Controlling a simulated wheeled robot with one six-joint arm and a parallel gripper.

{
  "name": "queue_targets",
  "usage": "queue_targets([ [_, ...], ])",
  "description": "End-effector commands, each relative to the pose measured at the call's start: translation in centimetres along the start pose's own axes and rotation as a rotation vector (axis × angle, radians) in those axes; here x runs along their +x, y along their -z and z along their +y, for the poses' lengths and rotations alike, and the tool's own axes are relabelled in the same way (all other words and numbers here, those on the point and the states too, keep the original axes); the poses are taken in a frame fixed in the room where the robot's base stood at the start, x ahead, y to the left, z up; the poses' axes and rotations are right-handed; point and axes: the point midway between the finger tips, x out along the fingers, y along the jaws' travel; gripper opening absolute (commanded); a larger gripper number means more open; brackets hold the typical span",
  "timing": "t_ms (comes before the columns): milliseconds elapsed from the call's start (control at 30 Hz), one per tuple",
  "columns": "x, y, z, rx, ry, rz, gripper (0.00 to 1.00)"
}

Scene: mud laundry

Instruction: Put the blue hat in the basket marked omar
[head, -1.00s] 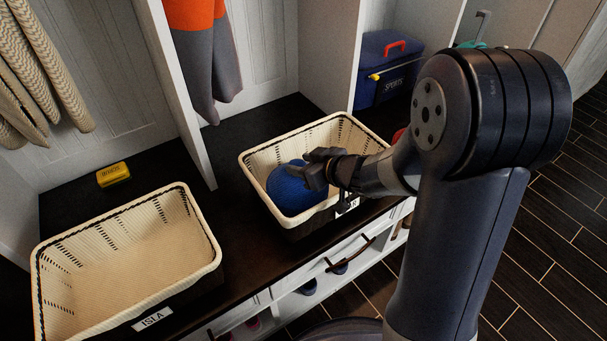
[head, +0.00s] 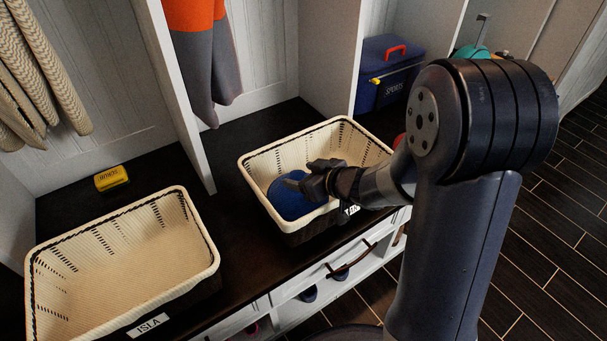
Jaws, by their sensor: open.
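The blue hat (head: 288,200) is in the right-hand cream basket (head: 262,160), at its front left part. That basket's front label (head: 350,210) is mostly covered by my arm, so I cannot read the whole name. My gripper (head: 308,180) is over the basket at the hat's upper right side. It is open, with its fingers close to the hat; I cannot tell whether they touch it.
An empty cream basket (head: 207,240) marked ISLA stands at the left. A small yellow box (head: 111,178) lies behind it. A blue SPORTS box (head: 390,75) is at the back right. White dividers (head: 175,90) separate the cubbies. Dark bench shows between the baskets.

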Motion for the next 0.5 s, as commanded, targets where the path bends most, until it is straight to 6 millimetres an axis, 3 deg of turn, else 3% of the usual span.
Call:
queue_targets([
  [133,-0.3,0.5,0.0,-0.001,0.0,0.001,0.64],
  [233,-1.6,0.5,0.1,0.001,-0.002,-0.001,0.64],
  [500,-7.5,0.7,0.1,0.002,-0.005,0.001,0.64],
])
